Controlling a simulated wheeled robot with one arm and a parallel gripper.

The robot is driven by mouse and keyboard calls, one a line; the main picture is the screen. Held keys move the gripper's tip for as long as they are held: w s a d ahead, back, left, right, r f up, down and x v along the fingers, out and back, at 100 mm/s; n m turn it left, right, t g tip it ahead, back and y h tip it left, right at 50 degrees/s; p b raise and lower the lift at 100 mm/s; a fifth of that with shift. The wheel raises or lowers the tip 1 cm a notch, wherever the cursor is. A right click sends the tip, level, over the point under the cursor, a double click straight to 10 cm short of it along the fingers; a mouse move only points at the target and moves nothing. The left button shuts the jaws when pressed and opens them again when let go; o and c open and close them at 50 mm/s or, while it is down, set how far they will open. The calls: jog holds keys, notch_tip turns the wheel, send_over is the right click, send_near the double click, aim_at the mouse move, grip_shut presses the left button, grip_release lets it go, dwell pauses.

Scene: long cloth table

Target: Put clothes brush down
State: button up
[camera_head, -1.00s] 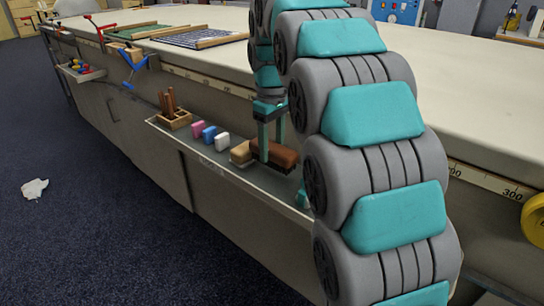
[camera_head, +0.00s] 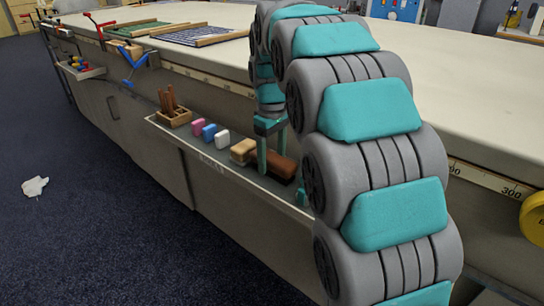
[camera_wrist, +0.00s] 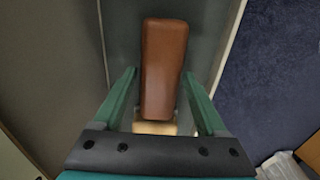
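The clothes brush (camera_head: 281,166), with a brown back, lies in the narrow shelf (camera_head: 225,169) on the table's side, at the right end of a row of things. In the wrist view the brush (camera_wrist: 163,65) lies lengthwise between my two green fingers. My gripper (camera_head: 272,150) is open around it, pointing down, with a visible gap on the left side and a small one on the right. The bristles are mostly hidden. A tan block-like thing (camera_head: 243,151) sits just left of the brush; its end (camera_wrist: 155,128) also shows in the wrist view.
White (camera_head: 222,140), blue (camera_head: 209,132) and pink (camera_head: 198,126) blocks and a wooden holder with sticks (camera_head: 174,112) stand further left on the shelf. The long table's top (camera_head: 470,100) is above. White crumpled cloth (camera_head: 35,186) lies on the floor.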

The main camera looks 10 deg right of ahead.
aim_at(272, 157)
jog(key=shift+o, duration=0.8)
notch_tip(272, 157, up, 10)
jog(key=shift+f, duration=0.1)
notch_tip(272, 157, up, 3)
jog(key=shift+f+p, duration=0.2)
jog(key=shift+p, duration=0.55)
